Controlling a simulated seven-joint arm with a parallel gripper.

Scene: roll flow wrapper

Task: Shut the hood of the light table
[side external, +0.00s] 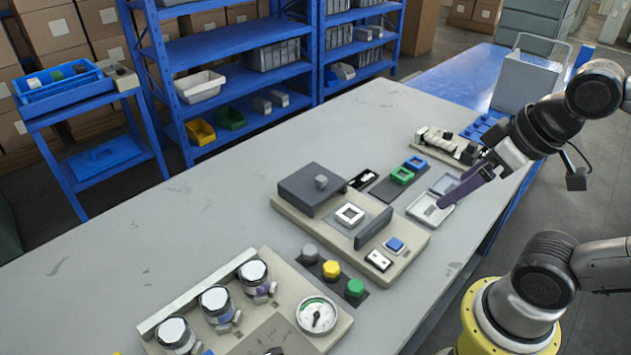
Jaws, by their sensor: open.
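The light table appears to be the beige-based unit (405,255) mid-bench. A dark grey box with a knob on top, which looks like its hood (308,190), sits at the base's left end. Beside it, a white square frame (350,214) lies uncovered on a pale plate. A grey upright panel (373,228) stands right of the plate. My gripper (441,204), with long purple fingers, is open, to the right of the unit and apart from the hood. It hangs over or near a small white open tray (428,212); its height is hard to tell.
A dark strip with a green frame (402,175) and a blue frame (415,163) lies behind the unit. Coloured knobs (331,269) and a unit with jars and a gauge (317,315) stand in front. Another fixture (445,147) is at the back right. The bench's left side is clear.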

